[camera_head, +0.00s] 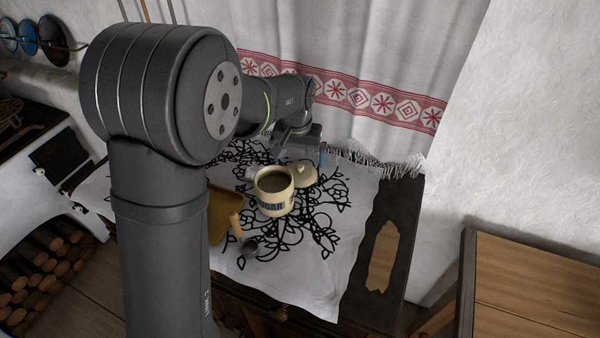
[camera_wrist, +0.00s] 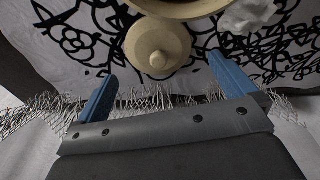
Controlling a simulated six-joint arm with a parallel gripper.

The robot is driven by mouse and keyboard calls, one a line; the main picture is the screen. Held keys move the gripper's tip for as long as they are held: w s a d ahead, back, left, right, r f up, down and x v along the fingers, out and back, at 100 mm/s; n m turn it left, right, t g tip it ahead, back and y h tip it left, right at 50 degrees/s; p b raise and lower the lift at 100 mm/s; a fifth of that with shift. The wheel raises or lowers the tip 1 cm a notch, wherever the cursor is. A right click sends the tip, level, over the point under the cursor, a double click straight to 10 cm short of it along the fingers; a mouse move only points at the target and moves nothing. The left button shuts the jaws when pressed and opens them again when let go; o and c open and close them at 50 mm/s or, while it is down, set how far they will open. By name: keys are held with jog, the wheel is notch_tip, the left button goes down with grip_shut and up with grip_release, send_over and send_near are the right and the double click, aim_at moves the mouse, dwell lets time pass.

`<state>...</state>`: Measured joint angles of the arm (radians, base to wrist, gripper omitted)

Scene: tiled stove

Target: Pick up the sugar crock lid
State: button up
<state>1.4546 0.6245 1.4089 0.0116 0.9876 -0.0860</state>
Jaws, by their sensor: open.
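The sugar crock (camera_head: 273,193) is a cream pot with dark lettering, standing open on the white cloth with black floral patterns. Its lid (camera_head: 304,175) is a cream disc with a small knob, lying on the cloth just right of and behind the crock. In the wrist view the lid (camera_wrist: 158,47) lies knob up, close in front of the crock's rim (camera_wrist: 180,8). My gripper (camera_wrist: 165,85) is open and empty, its two blue fingers apart, with the lid ahead of and between their lines. In the head view my gripper (camera_head: 310,152) hangs just behind the lid, partly hidden.
A wooden-handled tool (camera_head: 236,224) and a yellowish board (camera_head: 219,212) lie left of the crock. A white crumpled thing (camera_wrist: 247,16) sits right of the lid in the wrist view. The cloth's front right (camera_head: 325,265) is clear.

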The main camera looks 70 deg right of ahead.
aim_at(300, 165)
jog(key=f, duration=0.2)
jog(key=d+f, duration=0.1)
jog(key=f, duration=0.1)
jog(key=shift+f, duration=0.4)
jog(key=c, duration=0.8)
jog(key=shift+r, duration=0.15)
notch_tip(300, 165, up, 4)
jog(key=shift+r, duration=0.1)
jog(key=s+a+r, duration=0.4)
jog(key=s+r, duration=0.2)
jog(key=s, duration=0.4)
jog(key=w+a+r+n, duration=0.1)
jog(key=w+a+r, duration=0.25)
jog(key=w, duration=0.25)
jog(key=w+a+r, duration=0.2)
jog(key=w+a, duration=0.2)
jog(key=w, duration=0.2)
jog(key=shift+s+a+f, duration=0.1)
jog(key=shift+f, duration=1.4)
jog(key=shift+a+f, duration=0.1)
jog(key=shift+f, duration=1.35)
